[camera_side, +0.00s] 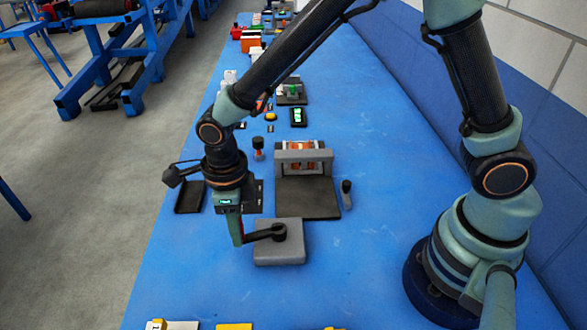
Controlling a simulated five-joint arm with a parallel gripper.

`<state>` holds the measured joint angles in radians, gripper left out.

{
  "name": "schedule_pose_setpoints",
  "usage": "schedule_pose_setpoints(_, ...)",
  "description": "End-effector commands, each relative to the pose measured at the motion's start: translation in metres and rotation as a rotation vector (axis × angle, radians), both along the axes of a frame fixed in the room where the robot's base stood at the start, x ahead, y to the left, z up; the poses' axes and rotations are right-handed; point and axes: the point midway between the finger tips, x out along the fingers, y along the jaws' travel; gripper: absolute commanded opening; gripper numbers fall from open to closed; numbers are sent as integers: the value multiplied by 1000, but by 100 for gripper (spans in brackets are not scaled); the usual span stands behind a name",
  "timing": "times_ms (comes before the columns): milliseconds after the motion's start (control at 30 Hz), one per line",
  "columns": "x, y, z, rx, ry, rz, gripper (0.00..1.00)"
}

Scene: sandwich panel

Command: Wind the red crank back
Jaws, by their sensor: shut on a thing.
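The crank's grey base block (279,252) stands on the blue bench, near the middle of the view. A dark crank arm (266,233) reaches left from the round hub on its top. A sliver of red shows at the arm's outer end, between my fingers, where the crank's handle is mostly hidden. My gripper (237,232) points down at that end and is shut on the red crank's handle, left of the block.
A grey frame fixture with a dark plate (308,199) stands just behind the block. A small dark lever (346,193) is to its right, and a black tray (190,197) to the left. Several small items line the bench further back. Bench right of the block is clear.

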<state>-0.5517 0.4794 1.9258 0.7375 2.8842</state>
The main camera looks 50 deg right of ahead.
Motion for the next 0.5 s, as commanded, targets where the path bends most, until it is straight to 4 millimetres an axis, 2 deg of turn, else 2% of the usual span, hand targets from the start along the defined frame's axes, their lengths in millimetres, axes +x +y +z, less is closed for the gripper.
schedule_pose_setpoints(200, 9, -5, 2, 2, -4, -105, 0)
schedule_pose_setpoints(500, 13, -8, 2, 2, -4, -157, 0)
